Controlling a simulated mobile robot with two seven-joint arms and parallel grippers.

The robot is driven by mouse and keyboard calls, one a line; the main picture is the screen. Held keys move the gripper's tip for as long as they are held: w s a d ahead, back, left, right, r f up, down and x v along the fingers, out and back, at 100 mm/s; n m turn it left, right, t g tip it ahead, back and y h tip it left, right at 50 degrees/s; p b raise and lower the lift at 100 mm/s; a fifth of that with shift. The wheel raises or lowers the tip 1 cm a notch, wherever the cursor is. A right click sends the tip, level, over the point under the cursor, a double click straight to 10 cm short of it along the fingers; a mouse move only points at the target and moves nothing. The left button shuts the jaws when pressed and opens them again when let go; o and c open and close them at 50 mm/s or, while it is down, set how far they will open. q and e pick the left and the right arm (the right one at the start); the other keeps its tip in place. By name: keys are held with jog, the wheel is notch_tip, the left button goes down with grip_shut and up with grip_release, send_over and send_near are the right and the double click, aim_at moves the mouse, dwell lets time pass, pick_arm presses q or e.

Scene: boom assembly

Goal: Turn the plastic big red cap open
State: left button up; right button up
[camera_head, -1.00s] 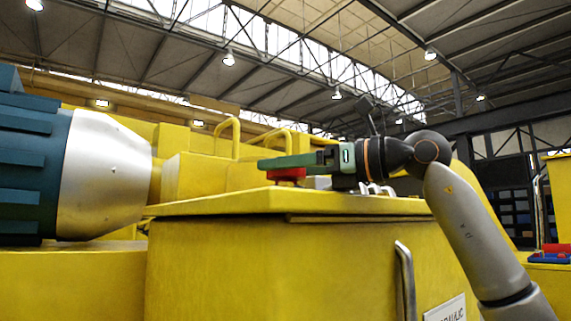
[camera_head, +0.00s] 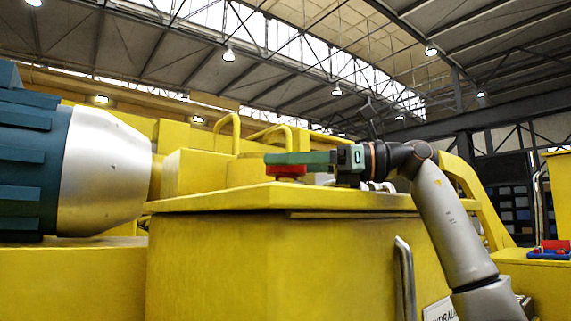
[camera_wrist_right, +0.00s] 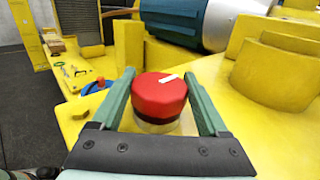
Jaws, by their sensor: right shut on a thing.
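The big red cap (camera_wrist_right: 160,96) sits on the yellow machine's top between the two green fingers of my right gripper (camera_wrist_right: 163,95) in the right wrist view. It has a white mark on top and a pale collar below. In the head view, the right gripper (camera_head: 300,160) reaches in from the right, level above the yellow box top (camera_head: 230,202), with the red cap (camera_head: 288,170) showing under its fingers. The right gripper is shut on the cap. My left gripper does not show in either view.
Yellow handrails (camera_head: 236,133) rise behind the cap. A metal handle (camera_head: 405,280) is on the box front. A blue and red item (camera_head: 550,253) lies at the far right.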

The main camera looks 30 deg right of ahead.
jog(key=o, duration=1.2)
jog(key=shift+o, duration=0.2)
jog(key=shift+s, duration=0.1)
jog(key=v, duration=1.2)
jog(key=shift+s+d, duration=0.15)
jog(key=shift+d, duration=0.1)
